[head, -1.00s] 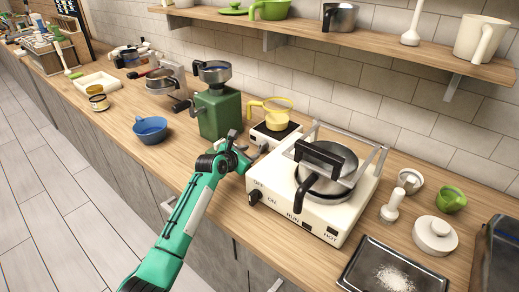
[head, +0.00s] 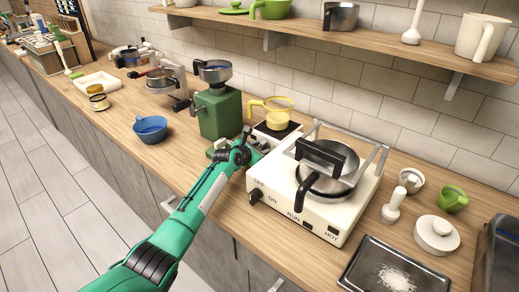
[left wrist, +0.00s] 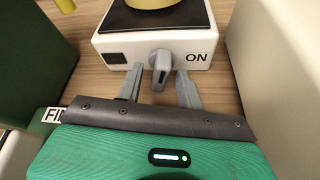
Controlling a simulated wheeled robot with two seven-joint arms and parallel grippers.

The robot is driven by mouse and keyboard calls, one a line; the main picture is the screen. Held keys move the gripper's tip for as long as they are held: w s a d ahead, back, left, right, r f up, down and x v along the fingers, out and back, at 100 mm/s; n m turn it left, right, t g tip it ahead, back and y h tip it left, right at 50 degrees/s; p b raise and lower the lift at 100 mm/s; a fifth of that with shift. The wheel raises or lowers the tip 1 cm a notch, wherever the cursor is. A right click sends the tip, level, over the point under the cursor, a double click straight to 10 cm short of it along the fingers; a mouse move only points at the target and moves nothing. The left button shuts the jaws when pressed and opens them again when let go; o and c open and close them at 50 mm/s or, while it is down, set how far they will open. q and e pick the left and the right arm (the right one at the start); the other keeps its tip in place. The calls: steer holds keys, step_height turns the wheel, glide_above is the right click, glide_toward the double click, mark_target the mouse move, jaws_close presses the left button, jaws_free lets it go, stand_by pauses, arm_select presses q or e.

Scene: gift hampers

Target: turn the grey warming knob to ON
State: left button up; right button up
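The grey warming knob (left wrist: 160,66) sits on the front of the small white warmer (left wrist: 188,42), with its grip pointing down towards my gripper. The word ON is printed to the right of the knob; a dark label is at the left. In the head view the warmer (head: 276,134) stands behind my left gripper (head: 247,150), and I cannot make out the knob clearly. In the left wrist view my left gripper (left wrist: 160,84) is open, its two fingers apart on either side just in front of the knob. My right gripper is not in view.
A yellow pot (head: 272,112) stands on the warmer. A green grinder (head: 219,116) is close on its left, and a large white cooker (head: 322,208) with a pan is close on its right. A blue bowl (head: 150,130) sits farther left.

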arm_select(q)
jaws_close()
steer(key=shift+r+p, duration=0.2)
steer(key=shift+p, duration=0.25)
steer(key=shift+d+r+m+p, duration=0.1)
steer(key=shift+m+p, duration=0.3)
steer(key=shift+p, duration=0.5)
steer(key=shift+t+p, duration=0.3)
steer(key=shift+f+m+y, duration=0.3)
steer(key=shift+m+y, duration=0.1)
steer(key=shift+m, duration=0.2)
jaws_free()
